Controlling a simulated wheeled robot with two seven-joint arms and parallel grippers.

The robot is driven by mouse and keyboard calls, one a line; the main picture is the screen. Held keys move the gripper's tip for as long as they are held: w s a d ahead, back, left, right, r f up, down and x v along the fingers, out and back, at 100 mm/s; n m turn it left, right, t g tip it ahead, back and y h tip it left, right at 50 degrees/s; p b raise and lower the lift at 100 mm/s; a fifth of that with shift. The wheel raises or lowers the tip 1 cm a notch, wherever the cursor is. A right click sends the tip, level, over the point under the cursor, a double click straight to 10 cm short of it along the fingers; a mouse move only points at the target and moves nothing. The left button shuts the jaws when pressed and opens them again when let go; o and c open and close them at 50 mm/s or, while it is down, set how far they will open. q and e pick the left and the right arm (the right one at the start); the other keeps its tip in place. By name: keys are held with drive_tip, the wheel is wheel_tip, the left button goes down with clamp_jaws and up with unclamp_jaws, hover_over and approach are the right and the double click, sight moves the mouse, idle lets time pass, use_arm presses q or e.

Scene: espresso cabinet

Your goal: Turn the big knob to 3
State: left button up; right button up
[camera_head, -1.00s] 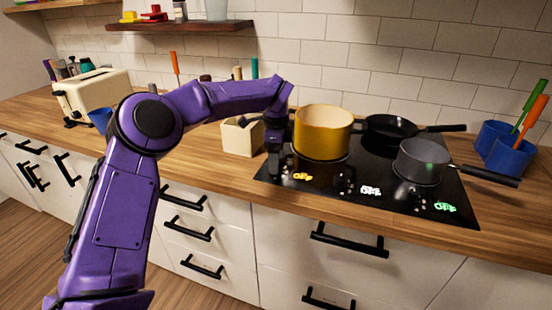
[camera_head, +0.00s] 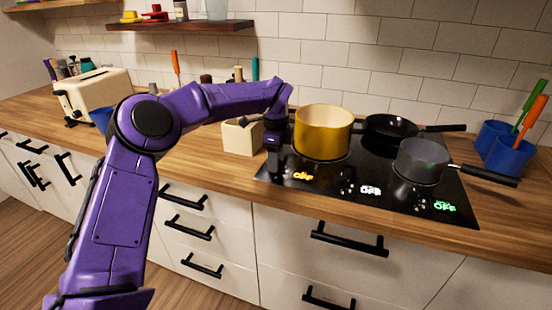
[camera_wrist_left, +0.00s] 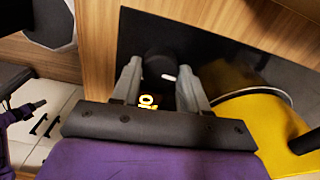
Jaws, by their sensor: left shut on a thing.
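My left gripper (camera_head: 272,165) reaches down at the left front of the black cooktop, just left of the yellow pot (camera_head: 322,133). In the left wrist view its two grey fingers (camera_wrist_left: 160,85) are shut on a round black knob (camera_wrist_left: 158,66) with a white mark. In the head view the gripper hides this knob. In the left wrist view the same display shows partly between the fingers.
The yellow pot stands close beside the gripper. A grey saucepan (camera_head: 421,162) and a black frying pan (camera_head: 388,128) also stand on the cooktop (camera_head: 375,205). A cream utensil holder (camera_head: 240,138) stands to the left. White and green displays also read OFF.

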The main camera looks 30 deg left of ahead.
use_arm(q)
drive_tip(key=m+p, duration=0.1)
drive_tip(key=m, duration=0.4)
drive_tip(key=shift+r, duration=0.15)
drive_tip(key=m+p, duration=0.2)
drive_tip(key=m, duration=0.3)
drive_tip(key=shift+m, duration=0.4)
drive_tip(key=m+p, duration=0.3)
drive_tip(key=m, duration=0.3)
drive_tip(key=shift+a+r, duration=0.1)
drive_tip(key=m+p, duration=0.2)
drive_tip(key=m, duration=0.3)
drive_tip(key=shift+m, duration=0.4)
drive_tip(key=o, duration=1.1)
drive_tip(key=shift+c, duration=0.2)
